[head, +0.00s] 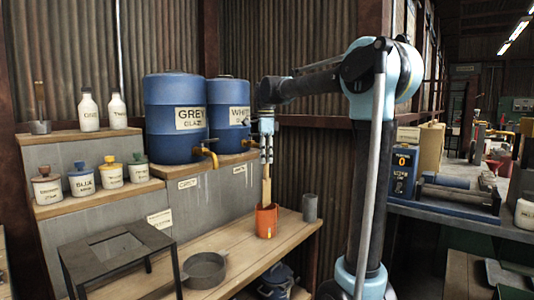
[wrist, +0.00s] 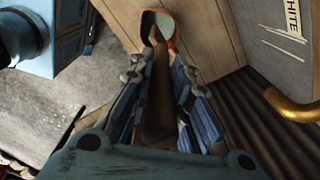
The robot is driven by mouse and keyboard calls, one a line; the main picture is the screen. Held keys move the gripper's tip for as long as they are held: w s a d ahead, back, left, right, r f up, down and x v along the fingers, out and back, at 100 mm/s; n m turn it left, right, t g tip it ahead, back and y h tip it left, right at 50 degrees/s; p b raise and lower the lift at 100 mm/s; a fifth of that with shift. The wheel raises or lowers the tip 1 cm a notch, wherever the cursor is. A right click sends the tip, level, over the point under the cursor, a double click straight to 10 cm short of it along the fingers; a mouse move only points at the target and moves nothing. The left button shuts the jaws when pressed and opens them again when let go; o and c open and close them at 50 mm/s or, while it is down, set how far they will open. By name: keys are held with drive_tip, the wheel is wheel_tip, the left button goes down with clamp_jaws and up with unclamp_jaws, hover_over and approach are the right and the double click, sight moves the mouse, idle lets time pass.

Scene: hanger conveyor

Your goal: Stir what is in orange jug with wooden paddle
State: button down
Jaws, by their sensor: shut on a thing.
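The orange jug (head: 266,222) stands upright on the wooden bench, right of the middle, in the head view. Its orange rim (wrist: 146,18) shows at the top of the wrist view, with a pale surface inside. My gripper (head: 266,158) is above the jug, pointing down, and is shut on the wooden paddle (head: 266,186). The paddle (wrist: 157,85) runs between the fingers toward the jug in the wrist view. Its lower end reaches the jug's mouth and is hidden there, so its depth inside cannot be told.
A grey cup (head: 310,207) stands close right of the jug. A grey pan (head: 205,268) and a dark metal stand (head: 120,262) are to the left. Blue barrels labelled GREY (head: 176,115) and WHITE (head: 232,100) with yellow taps stand behind. The bench (head: 245,240) between pan and jug is clear.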

sight(266, 179)
drive_tip(key=shift+f, duration=5.4)
drive_tip(key=shift+a, duration=0.1)
